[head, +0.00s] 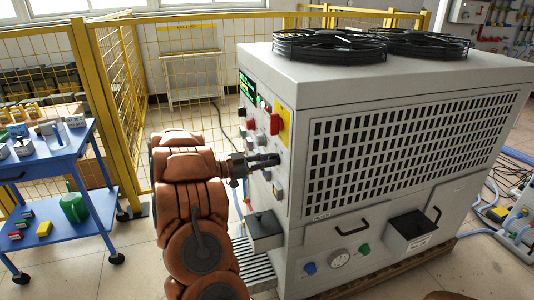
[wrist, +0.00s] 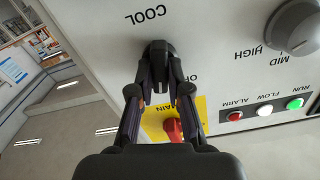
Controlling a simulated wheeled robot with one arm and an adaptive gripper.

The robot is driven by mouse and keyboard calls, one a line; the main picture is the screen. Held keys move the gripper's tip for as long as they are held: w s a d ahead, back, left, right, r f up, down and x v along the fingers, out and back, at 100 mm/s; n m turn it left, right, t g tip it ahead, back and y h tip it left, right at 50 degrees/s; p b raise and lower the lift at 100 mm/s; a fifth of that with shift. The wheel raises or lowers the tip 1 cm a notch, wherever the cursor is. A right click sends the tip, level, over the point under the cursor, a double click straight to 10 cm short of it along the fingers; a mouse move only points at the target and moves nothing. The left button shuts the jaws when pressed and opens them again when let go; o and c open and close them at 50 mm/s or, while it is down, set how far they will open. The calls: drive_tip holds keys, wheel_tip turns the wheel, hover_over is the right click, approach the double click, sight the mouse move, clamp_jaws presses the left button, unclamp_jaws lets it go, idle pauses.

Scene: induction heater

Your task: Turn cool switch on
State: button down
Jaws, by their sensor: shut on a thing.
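The cool switch (wrist: 158,50) is a dark knob on the grey panel, below the upside-down COOL label in the wrist view. My gripper (wrist: 160,88) has its two fingers shut on it, and the fingers hide much of the knob. Part of an OFF label shows right of the knob. In the head view my gripper (head: 272,160) reaches the panel side of the big grey heater cabinet (head: 305,100), and the switch is hidden behind it there.
The red MAIN switch (wrist: 173,129) on its yellow plate lies close to my fingers. A grey HIGH/MID knob (wrist: 294,27) and indicator lamps (wrist: 265,110) are to the right. A blue cart (head: 50,165) and yellow fence (head: 110,100) stand left of my arm.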

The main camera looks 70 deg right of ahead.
drive_tip(key=shift+n+p, duration=0.5)
drive_tip(key=shift+p, duration=0.15)
drive_tip(key=c, duration=1.1)
unclamp_jaws()
drive_tip(key=shift+v, duration=6.05)
